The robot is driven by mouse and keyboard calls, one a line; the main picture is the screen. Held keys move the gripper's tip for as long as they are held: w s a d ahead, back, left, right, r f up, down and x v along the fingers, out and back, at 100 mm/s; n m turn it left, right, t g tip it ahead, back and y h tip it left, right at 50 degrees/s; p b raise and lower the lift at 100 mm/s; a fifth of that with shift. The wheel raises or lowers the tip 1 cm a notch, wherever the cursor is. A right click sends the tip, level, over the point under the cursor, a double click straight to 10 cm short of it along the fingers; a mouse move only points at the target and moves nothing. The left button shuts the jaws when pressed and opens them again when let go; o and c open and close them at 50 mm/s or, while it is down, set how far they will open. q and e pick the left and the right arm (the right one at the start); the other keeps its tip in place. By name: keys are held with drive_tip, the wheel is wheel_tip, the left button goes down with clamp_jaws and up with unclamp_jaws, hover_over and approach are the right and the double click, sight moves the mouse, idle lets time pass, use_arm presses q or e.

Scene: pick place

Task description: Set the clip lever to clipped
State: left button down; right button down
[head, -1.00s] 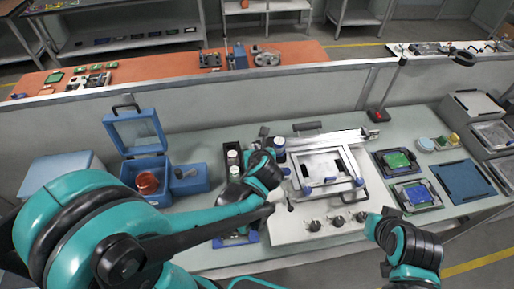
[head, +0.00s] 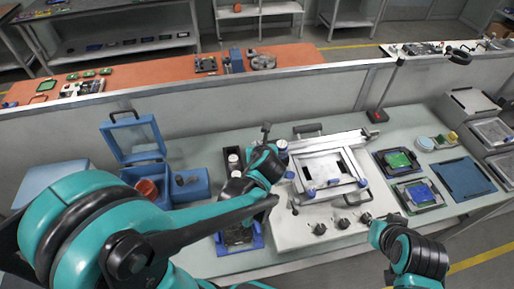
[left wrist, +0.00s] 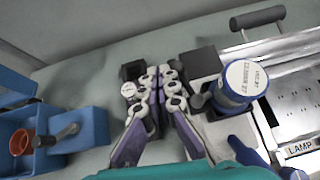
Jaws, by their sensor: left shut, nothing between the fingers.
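The white frame fixture (head: 325,158) stands on a pale base right of the table's middle. Small blue clips (head: 362,183) sit around its frame; I cannot tell which one is the clip lever, or its setting. My left gripper (head: 265,133) is at the fixture's back left, left of a white-capped blue jar (head: 281,148). In the left wrist view its fingers (left wrist: 160,72) are together and empty, with the jar (left wrist: 236,85) to their right and apart from them. My right arm enters at the lower right; I cannot make out its gripper.
An open blue box (head: 150,170) with a red jar (head: 147,188) stands at the left. Trays with green and blue boards (head: 416,194) and a flat blue panel (head: 464,177) lie at the right. A partition wall (head: 200,112) runs behind the table. Knobs (head: 343,223) line the fixture's front.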

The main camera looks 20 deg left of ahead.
use_arm(q)
drive_tip(key=shift+d, duration=0.15)
drive_tip(key=shift+d, duration=0.7)
drive_tip(key=shift+s, duration=0.15)
